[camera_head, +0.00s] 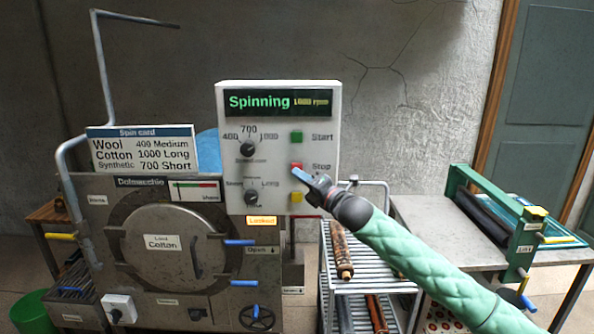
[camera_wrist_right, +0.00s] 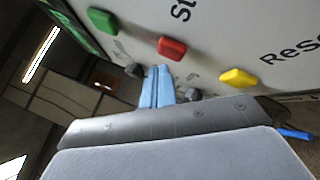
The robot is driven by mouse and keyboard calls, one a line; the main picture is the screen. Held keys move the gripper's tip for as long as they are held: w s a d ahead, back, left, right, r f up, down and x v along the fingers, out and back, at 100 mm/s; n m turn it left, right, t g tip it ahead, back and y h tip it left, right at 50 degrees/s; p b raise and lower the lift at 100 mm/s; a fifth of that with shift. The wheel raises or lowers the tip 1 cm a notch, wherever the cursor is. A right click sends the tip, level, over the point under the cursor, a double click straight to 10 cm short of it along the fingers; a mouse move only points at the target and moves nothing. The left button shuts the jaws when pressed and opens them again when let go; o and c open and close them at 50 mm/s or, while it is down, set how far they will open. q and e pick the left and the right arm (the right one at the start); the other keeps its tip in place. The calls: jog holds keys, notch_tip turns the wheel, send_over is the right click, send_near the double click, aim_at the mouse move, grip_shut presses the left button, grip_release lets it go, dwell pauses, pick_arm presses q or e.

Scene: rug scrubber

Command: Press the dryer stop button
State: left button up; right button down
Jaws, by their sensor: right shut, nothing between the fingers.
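The red Stop button (camera_head: 296,165) is on the white control panel (camera_head: 228,150), between the green Start button (camera_head: 296,137) and a yellow button (camera_head: 297,197). The panel display reads "Spinning" with an rpm figure. My right gripper (camera_head: 299,175) is shut and empty, its blue fingertips overlapping the lower edge of the red button. In the right wrist view, the shut fingertips (camera_wrist_right: 158,72) point at the panel just beside the red button (camera_wrist_right: 171,47), with a small gap showing in the picture. I cannot tell the exact depth gap. My left gripper is out of view.
The dryer with its round door (camera_head: 165,262) stands below and left of the panel. A spin card (camera_head: 143,150) stands on top. A rack (camera_head: 370,280) with rolled rugs is under my right arm. A table with a green-framed wringer (camera_head: 480,200) is at right.

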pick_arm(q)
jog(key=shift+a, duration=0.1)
pick_arm(e)
jog(key=shift+w, duration=0.1)
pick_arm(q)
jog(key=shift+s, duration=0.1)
pick_arm(e)
jog(key=shift+w, duration=0.35)
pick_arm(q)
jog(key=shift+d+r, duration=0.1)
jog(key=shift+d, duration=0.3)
